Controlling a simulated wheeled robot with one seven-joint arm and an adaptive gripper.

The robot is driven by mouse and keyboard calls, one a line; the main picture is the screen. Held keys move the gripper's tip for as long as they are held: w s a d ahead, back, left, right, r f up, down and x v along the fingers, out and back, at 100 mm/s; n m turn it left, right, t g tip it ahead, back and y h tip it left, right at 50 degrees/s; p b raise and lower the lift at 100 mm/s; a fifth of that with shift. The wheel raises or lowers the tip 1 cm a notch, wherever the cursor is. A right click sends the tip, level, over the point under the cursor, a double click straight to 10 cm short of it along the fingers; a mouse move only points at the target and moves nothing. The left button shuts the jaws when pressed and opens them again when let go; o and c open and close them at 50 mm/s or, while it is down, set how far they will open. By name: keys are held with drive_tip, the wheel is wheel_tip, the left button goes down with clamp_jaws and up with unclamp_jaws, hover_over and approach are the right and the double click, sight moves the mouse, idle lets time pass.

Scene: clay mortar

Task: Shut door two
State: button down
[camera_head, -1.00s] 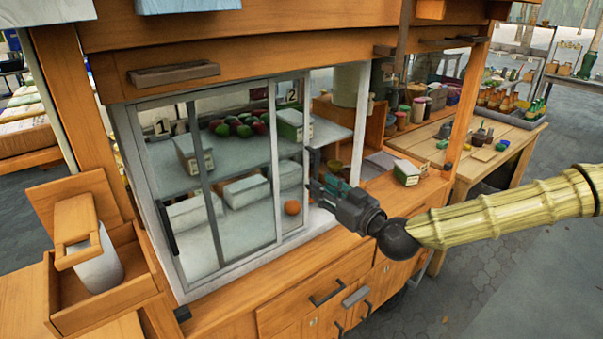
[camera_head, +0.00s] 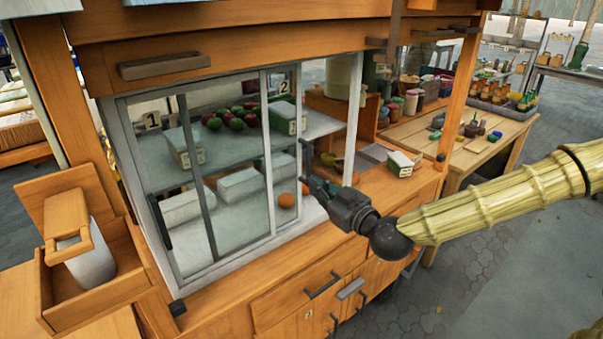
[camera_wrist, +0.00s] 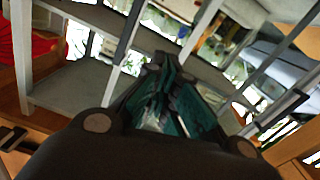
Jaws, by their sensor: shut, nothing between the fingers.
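The glass case has sliding glass doors in pale frames. Door two (camera_head: 268,170) is the right-hand pane, by the "2" sign (camera_head: 283,86). An open gap shows between its right edge and the right post (camera_head: 353,120). A dark upright handle (camera_head: 304,150) sits on that edge. My gripper (camera_head: 310,183) is shut and empty, with its tips at the gap beside the handle; I cannot tell whether they touch. In the wrist view my gripper (camera_wrist: 172,75) points at the case's pale frames and shelves.
A "1" sign (camera_head: 152,120) marks the left side. Red and green fruit (camera_head: 233,117), pale boxes and an orange (camera_head: 286,200) are inside the case. A small green-topped box (camera_head: 400,164) stands on the counter to the right. Drawers with handles (camera_head: 322,287) lie below.

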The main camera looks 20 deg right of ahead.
drive_tip(key=s+a+f+n+t+h+b, duration=0.15)
drive_tip(key=a+n+h, duration=0.25)
drive_tip(key=n, duration=0.9)
drive_tip(key=w+d+p, duration=0.1)
drive_tip(key=w+d, duration=0.2)
drive_tip(key=w, duration=0.7)
drive_tip(key=shift+w+p, duration=0.3)
drive_tip(key=shift+p, duration=0.1)
idle(0.3)
drive_tip(key=shift+d+g, duration=0.1)
drive_tip(key=shift+g, duration=0.15)
